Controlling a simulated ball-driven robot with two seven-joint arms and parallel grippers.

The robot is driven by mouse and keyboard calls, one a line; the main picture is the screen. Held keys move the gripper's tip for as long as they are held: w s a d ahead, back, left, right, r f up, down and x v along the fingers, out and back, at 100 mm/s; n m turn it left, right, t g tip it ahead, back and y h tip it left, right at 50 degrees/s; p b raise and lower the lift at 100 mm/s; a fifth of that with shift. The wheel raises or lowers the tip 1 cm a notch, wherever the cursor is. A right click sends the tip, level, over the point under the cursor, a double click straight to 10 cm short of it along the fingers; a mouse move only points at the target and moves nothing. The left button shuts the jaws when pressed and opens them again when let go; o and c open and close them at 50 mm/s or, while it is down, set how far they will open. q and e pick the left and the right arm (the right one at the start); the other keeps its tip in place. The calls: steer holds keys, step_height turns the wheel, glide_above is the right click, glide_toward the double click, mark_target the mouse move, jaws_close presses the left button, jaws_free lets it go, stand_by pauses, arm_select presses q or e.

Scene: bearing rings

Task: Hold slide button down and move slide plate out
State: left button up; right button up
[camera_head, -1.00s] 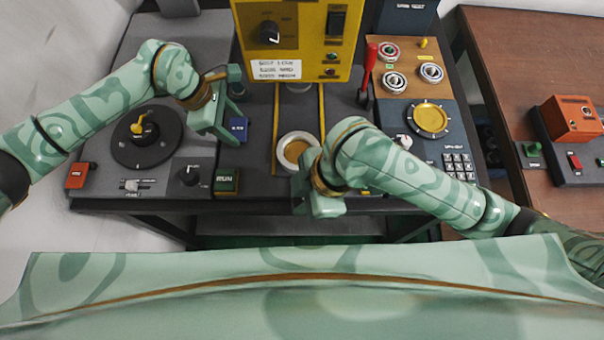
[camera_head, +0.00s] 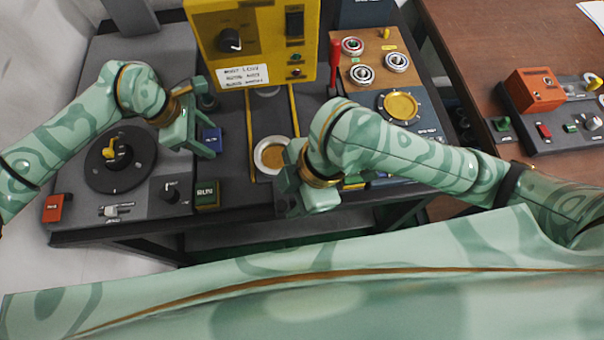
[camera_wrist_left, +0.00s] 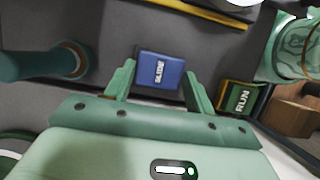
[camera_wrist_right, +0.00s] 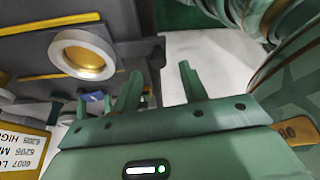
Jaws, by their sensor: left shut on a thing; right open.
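The blue slide button (camera_head: 209,139) stands on the grey bench top. It shows its SLIDE label in the left wrist view (camera_wrist_left: 160,71). The slide plate, seen as a round piece with a pale rim and gold centre (camera_head: 271,155), sits between two yellow rails near the bench's front edge. It also shows in the right wrist view (camera_wrist_right: 83,55). My right gripper (camera_head: 287,184) is open and empty, just in front and to the right of the plate, apart from it.
The green RUN button (camera_head: 207,194) is close in front of my left gripper. A yellow machine head (camera_head: 255,40) stands behind the plate. A red lever (camera_head: 335,65) and a board with bearing rings (camera_head: 362,72) are to the right.

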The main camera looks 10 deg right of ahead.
arm_select(q)
steer(key=o, duration=1)
steer(key=shift+o, duration=0.2)
arm_select(e)
steer(key=v, duration=0.8)
steer(key=shift+r, duration=0.2)
arm_select(q)
steer(key=p+v, duration=0.2)
steer(key=v, duration=1.4)
steer(key=shift+a+r+p, duration=0.15)
steer(key=shift+r+p, duration=0.05)
steer(key=shift+p, duration=0.15)
arm_select(e)
step_height(320, 180, up, 3)
steer(key=shift+r, duration=0.1)
arm_select(q)
step_height(320, 180, up, 6)
steer(key=p, duration=0.4)
arm_select(e)
steer(key=r, duration=0.5)
steer(key=shift+s, duration=0.2)
